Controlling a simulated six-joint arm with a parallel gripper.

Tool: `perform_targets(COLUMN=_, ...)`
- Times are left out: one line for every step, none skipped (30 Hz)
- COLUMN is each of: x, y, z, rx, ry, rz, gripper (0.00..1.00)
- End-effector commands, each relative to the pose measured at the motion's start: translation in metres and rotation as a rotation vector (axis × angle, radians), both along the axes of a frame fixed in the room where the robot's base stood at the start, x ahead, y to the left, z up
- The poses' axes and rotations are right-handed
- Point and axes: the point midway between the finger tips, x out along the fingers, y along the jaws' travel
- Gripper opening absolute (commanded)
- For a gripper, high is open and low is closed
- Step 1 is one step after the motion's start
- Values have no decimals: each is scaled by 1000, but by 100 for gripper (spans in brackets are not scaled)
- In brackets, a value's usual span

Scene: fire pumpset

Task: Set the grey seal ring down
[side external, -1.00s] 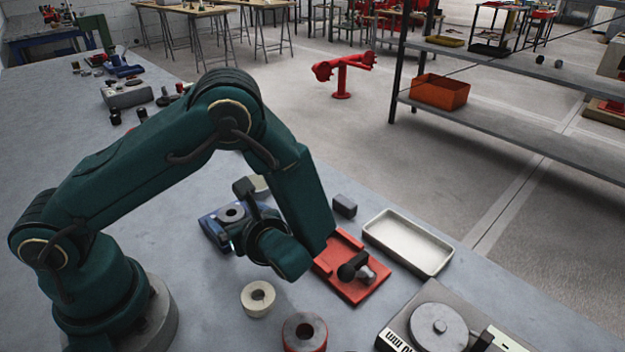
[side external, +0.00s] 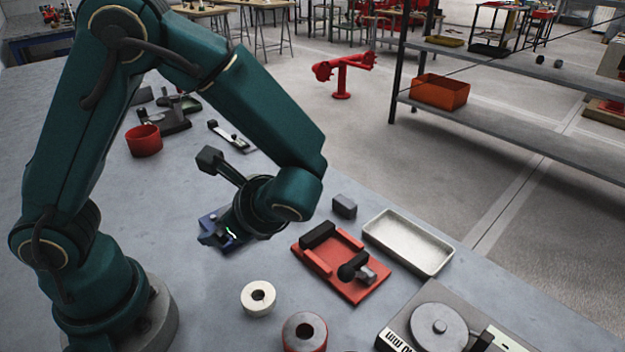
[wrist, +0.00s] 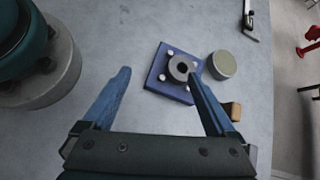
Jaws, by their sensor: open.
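The grey seal ring (wrist: 182,68) lies flat on a blue square plate (wrist: 157,84) with pale studs near its corners. In the wrist view my gripper (wrist: 158,76) is open, its two blue fingers wide apart. The right fingertip appears close to the ring's right edge in the picture; the left finger is over bare bench. Nothing shows held between the fingers. In the side view my wrist (side external: 262,206) hangs over the blue plate (side external: 208,228) and hides most of it, and the ring is hidden there. The height of the fingers above the plate is unclear.
A pale round cylinder (wrist: 222,65) stands just right of the plate. A cream ring (side external: 258,298), a red ring (side external: 304,332), a red fixture (side external: 325,262) and a white tray (side external: 408,242) lie on the bench. A red cup (side external: 143,141) stands behind.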

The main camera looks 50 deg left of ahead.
Motion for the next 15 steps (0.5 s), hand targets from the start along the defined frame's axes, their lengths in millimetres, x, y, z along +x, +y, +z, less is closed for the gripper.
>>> perform_targets(x=-5, y=0, z=8, rx=-69, ry=-60, rz=73, gripper=92)
perform_targets(x=-9, y=-2, z=11, rx=-108, ry=-90, rz=114, gripper=92)
perform_targets(x=-13, y=-4, z=15, rx=-160, ry=-134, rz=168, gripper=92)
perform_targets(x=-15, y=-5, z=18, rx=-198, ry=-168, rz=210, gripper=92)
perform_targets(x=-18, y=-7, z=21, rx=-236, ry=-201, rz=249, gripper=92)
perform_targets(x=-22, y=-10, z=26, rx=-287, ry=-246, rz=304, gripper=92)
perform_targets(x=-24, y=-12, z=29, rx=-326, ry=-282, rz=344, gripper=92)
perform_targets(x=-26, y=-14, z=32, rx=-362, ry=-317, rz=382, gripper=92)
perform_targets(x=-29, y=-17, z=36, rx=-413, ry=-366, rz=435, gripper=92)
perform_targets(x=-30, y=-19, z=39, rx=-450, ry=-401, rz=473, gripper=92)
perform_targets(x=-32, y=-22, z=43, rx=-487, ry=-439, rz=510, gripper=92)
perform_targets(x=-33, y=-25, z=47, rx=-537, ry=-490, rz=561, gripper=92)
perform_targets(x=-35, y=-27, z=50, rx=-573, ry=-527, rz=598, gripper=92)
perform_targets(x=-35, y=-30, z=54, rx=-610, ry=-567, rz=634, gripper=92)
perform_targets(x=-36, y=-33, z=58, rx=-658, ry=-619, rz=682, gripper=92)
